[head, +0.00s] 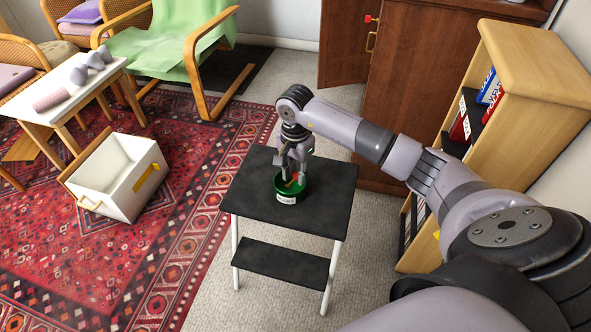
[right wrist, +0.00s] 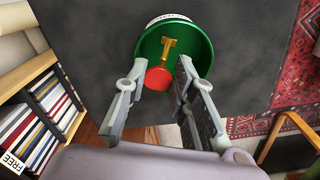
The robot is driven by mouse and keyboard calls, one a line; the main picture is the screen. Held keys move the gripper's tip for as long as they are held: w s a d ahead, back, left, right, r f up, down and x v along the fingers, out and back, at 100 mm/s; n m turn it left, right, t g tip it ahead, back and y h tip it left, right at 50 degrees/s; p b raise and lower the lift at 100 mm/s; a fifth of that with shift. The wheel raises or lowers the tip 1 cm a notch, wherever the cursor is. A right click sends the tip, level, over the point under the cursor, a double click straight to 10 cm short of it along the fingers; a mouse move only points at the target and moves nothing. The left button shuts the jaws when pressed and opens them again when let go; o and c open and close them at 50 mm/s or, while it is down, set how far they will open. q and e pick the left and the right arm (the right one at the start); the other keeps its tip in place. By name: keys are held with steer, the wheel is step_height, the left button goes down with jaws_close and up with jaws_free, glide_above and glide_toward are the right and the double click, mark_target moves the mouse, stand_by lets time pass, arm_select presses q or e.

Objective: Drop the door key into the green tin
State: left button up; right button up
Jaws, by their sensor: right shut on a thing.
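The green tin (head: 287,197) stands upright on the black top of a small side table. It also shows in the right wrist view (right wrist: 206,48), with a pale label on its side. My right gripper (head: 291,170) points down at the tin's mouth. In the right wrist view its fingers (right wrist: 164,75) are closed on the red head of the door key (right wrist: 158,78). The key's golden shaft (right wrist: 169,48) shows against the tin's inside. I cannot tell whether the key touches the tin. My left gripper is not in view.
The side table (head: 319,210) has free room around the tin. A wooden bookcase (head: 500,100) and brown cabinet (head: 410,85) stand to the right and behind. A white drawer-like box (head: 140,190) lies on the red rug (head: 185,235).

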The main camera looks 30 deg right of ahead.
mark_target(295, 177)
steer(key=shift+f, duration=0.4)
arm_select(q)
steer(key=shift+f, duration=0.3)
arm_select(e)
steer(key=o, duration=1)
steer(key=shift+c, duration=0.2)
steer(key=shift+r, duration=0.1)
step_height(295, 177, up, 12)
